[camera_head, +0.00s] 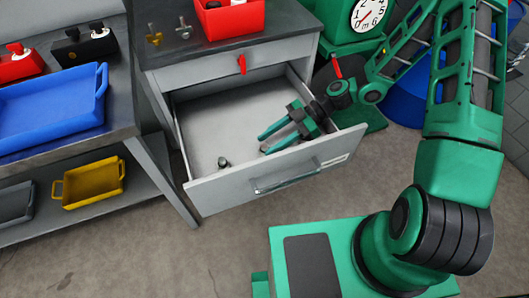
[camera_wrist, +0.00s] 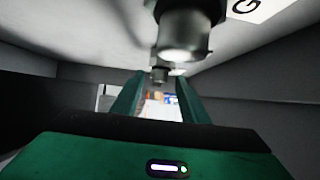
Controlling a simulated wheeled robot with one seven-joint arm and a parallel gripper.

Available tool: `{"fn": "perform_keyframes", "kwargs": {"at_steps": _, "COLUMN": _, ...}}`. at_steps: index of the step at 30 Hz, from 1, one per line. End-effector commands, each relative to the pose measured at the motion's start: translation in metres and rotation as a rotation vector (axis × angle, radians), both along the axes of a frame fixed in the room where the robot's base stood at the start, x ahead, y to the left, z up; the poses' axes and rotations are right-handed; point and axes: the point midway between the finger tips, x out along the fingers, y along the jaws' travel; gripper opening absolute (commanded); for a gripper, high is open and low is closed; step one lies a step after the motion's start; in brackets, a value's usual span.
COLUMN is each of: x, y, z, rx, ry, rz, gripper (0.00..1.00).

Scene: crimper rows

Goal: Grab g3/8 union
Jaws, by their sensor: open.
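My gripper (camera_head: 262,146) is open and low inside the pulled-out drawer, its green fingers pointing left. A small metal fitting (camera_head: 223,162) stands on the drawer floor, left of the fingertips and apart from them. The wrist view shows a large, near metal fitting (camera_wrist: 185,35) at the top, outside the finger gap. A smaller, farther fitting (camera_wrist: 159,75) shows between the fingertips of my gripper (camera_wrist: 160,80). I cannot tell which of these is the g3/8 union.
The drawer's front panel (camera_head: 275,177) and side walls surround my gripper. Above it, the bench holds a red bin (camera_head: 230,20) and two small fittings, one brass (camera_head: 154,35) and one grey (camera_head: 184,29). A blue tray (camera_head: 50,108) lies on the left table. Part of a label (camera_wrist: 250,8) shows in the wrist view.

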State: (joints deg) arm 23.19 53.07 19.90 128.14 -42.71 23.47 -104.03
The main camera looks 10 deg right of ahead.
Motion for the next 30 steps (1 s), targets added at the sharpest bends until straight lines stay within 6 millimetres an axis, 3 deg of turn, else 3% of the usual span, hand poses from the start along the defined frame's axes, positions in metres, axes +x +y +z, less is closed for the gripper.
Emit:
{"fn": "perform_keyframes", "kwargs": {"at_steps": 8, "x": -0.001, "y": 0.003, "z": -0.002, "rx": 0.0, "ry": 0.0, "rz": 0.0, "gripper": 0.4}}
{"fn": "perform_keyframes", "kwargs": {"at_steps": 13, "x": -0.001, "y": 0.003, "z": -0.002, "rx": 0.0, "ry": 0.0, "rz": 0.0, "gripper": 0.02}}
{"fn": "perform_keyframes", "kwargs": {"at_steps": 14, "x": -0.001, "y": 0.003, "z": -0.002, "rx": 0.0, "ry": 0.0, "rz": 0.0, "gripper": 0.0}}
{"fn": "perform_keyframes", "kwargs": {"at_steps": 24, "x": -0.001, "y": 0.003, "z": 0.0, "rx": 0.0, "ry": -0.001, "rz": 0.0, "gripper": 0.0}}
{"fn": "perform_keyframes", "kwargs": {"at_steps": 30, "x": -0.001, "y": 0.003, "z": 0.012, "rx": 0.001, "ry": -0.002, "rz": 0.0, "gripper": 0.0}}
